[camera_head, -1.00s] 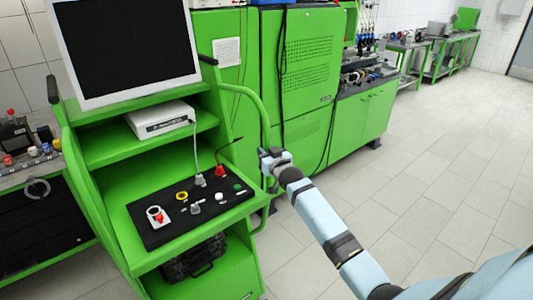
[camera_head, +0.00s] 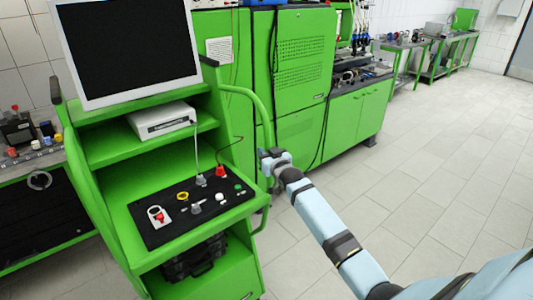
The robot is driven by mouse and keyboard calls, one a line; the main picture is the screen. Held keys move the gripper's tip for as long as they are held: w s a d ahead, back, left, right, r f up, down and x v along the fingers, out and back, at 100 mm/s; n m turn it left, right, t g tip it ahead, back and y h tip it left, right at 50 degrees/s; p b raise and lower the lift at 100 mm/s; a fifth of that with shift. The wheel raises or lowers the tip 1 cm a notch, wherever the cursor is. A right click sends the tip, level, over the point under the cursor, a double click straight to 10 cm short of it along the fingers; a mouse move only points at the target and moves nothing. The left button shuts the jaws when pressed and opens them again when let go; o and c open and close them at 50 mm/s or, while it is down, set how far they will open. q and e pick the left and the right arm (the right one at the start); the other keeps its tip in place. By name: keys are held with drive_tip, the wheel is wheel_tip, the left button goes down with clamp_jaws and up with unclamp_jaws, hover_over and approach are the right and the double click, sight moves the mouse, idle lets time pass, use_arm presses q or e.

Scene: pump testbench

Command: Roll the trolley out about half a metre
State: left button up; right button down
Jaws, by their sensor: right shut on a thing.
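The trolley (camera_head: 104,262) is a green cart at the left, with shelves and a tubular side handle (camera_head: 266,115). It carries a monitor (camera_head: 126,45) on top, a white box-shaped device (camera_head: 161,120) on the upper shelf, and a black mat (camera_head: 157,238) with small coloured parts on the lower shelf. A black case (camera_head: 192,258) sits underneath. My right gripper (camera_head: 265,158) is shut on the trolley's side handle at the trolley's right edge. The fingertips are small and partly hidden. My left gripper is out of view.
A tall green cabinet (camera_head: 303,75) and a green bench (camera_head: 360,112) stand behind the trolley. A workbench with parts (camera_head: 28,156) is close at the trolley's left. The tiled floor (camera_head: 440,190) is open at the right.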

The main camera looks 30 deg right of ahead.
drive_tip(key=shift+s+f, duration=0.1)
idle(0.4)
drive_tip(key=c, duration=0.9)
unclamp_jaws()
drive_tip(key=shift+c, duration=0.2)
drive_tip(key=shift+s, duration=0.1)
drive_tip(key=s+a+b, duration=0.1)
drive_tip(key=s+b, duration=0.1)
drive_tip(key=s, duration=1.1)
drive_tip(key=shift+s+a, duration=0.25)
drive_tip(key=s+a+f+n+g+y+p, duration=0.1)
drive_tip(key=s+a+f+n+g+y, duration=0.2)
drive_tip(key=s+a+f, duration=1)
drive_tip(key=s+a+f+g+y, duration=0.1)
drive_tip(key=s+a+f+g, duration=0.1)
drive_tip(key=s+a+f, duration=0.2)
drive_tip(key=s+a+f+n+g+y+p, duration=0.1)
drive_tip(key=s+a+f, duration=0.4)
drive_tip(key=s, duration=0.7)
drive_tip(key=a+g, duration=0.1)
drive_tip(key=a, duration=0.1)
drive_tip(key=shift+a+f, duration=0.3)
drive_tip(key=shift+a, duration=0.1)
